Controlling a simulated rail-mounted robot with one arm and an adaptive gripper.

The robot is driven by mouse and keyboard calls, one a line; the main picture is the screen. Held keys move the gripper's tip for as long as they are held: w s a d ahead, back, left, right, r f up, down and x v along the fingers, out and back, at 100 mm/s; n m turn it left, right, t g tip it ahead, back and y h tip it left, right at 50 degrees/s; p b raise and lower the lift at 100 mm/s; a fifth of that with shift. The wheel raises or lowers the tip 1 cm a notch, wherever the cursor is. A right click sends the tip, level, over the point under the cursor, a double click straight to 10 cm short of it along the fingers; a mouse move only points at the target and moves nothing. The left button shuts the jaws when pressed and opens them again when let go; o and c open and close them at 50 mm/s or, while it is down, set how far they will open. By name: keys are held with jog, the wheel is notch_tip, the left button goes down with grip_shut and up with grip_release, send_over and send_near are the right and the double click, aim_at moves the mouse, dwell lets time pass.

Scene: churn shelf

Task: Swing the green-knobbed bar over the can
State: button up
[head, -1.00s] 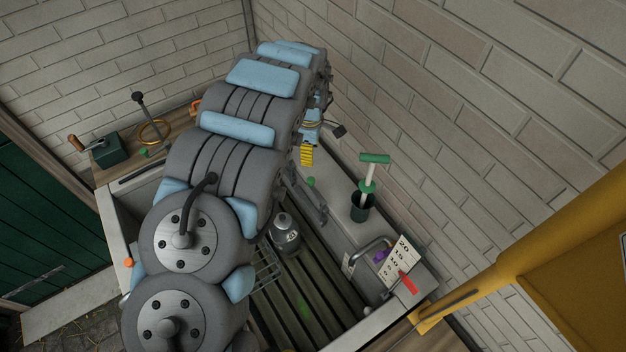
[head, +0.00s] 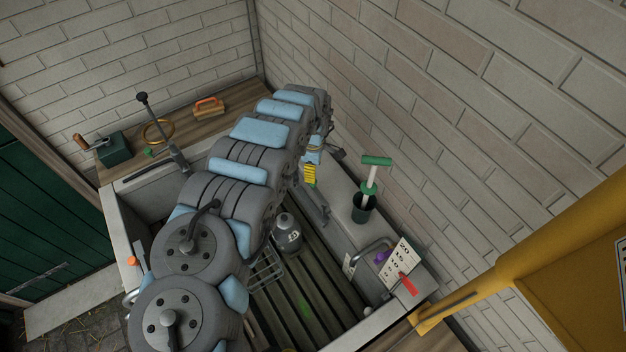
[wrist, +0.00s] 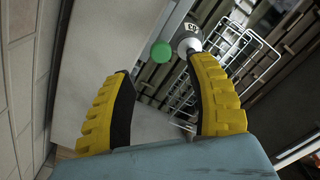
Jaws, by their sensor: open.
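The green knob (wrist: 161,52) shows in the wrist view as a round green disc, between and just beyond the fingertips of my gripper (wrist: 163,70). My gripper is open and empty, its two yellow ribbed fingers wide apart. I cannot clearly make out the bar that carries the knob. The grey metal can (head: 287,234) stands upright on the slatted trough floor; its top (wrist: 188,34) shows just right of the knob in the wrist view. In the head view one yellow finger (head: 309,175) shows above the right ledge, and the knob is hidden.
A wire rack (wrist: 236,52) lies beside the can. The slatted floor (head: 310,300) is mostly clear.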

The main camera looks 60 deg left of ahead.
jog(key=shift+f, duration=2.35)
jog(key=shift+f+b, duration=0.45)
jog(key=shift+f, duration=0.4)
jog(key=shift+c, duration=0.3)
grip_shut()
